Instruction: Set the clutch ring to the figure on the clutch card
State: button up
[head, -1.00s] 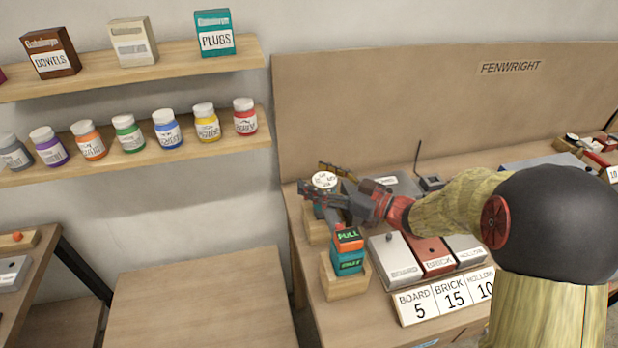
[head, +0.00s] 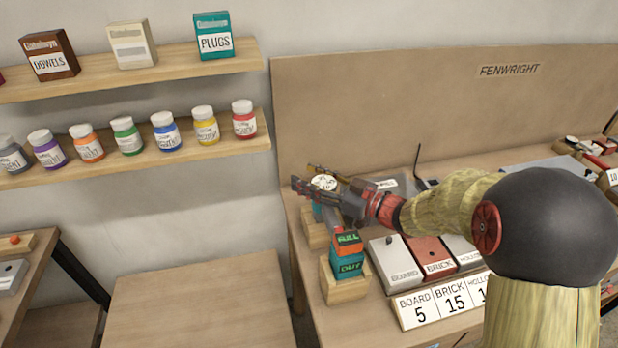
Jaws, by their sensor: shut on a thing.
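My gripper (head: 307,180) is at the left end of the bench, its fingers either side of a round white-topped piece with dark figures (head: 323,182). The gripper is shut on this piece, which looks like the clutch ring; its figures are too small to read. The piece sits above a teal body in a wooden block (head: 314,236), mostly hidden by the fingers. The white card (head: 441,302) at the bench's front edge reads BOARD 5, BRICK 15 and a HOLLOW figure partly hidden by my arm.
BOARD (head: 396,260), BRICK (head: 431,254) and HOLLOW sample blocks lie behind the card. Shelves with jars and boxes hang left.

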jog(key=c, duration=0.6)
jog(key=shift+c, duration=0.4)
jog(key=n+g+p, duration=0.1)
jog(key=n+g+y+p, duration=0.1)
jog(key=g+p, duration=0.1)
jog(key=s+n+g+y+p, duration=0.1)
jog(key=shift+a+r+g+p, duration=0.2)
jog(key=shift+a+g+p, duration=0.05)
jog(key=shift+g+p, duration=0.05)
jog(key=s+n+g+p, duration=0.1)
jog(key=n+g+p, duration=0.1)
jog(key=n+g, duration=0.1)
jog(key=s+n+g+p, duration=0.1)
jog(key=n+g+p, duration=0.1)
jog(key=g, duration=0.3)
jog(key=s+n+g+p, duration=0.1)
jog(key=n+g+p, duration=0.2)
jog(key=n+g, duration=0.1)
jog(key=shift+s+f+g, duration=0.1)
jog(key=shift+f+g, duration=0.05)
jog(key=shift+g, duration=0.45)
jog(key=shift+s+h, duration=0.1)
jog(key=shift+h, duration=0.2)
jog(key=n+g+p, duration=0.1)
jog(key=p, duration=0.3)
jog(key=shift+s+d+g+h, duration=0.1)
jog(key=shift+d+g+h, duration=0.05)
jog(key=shift+g+h, duration=0.25)
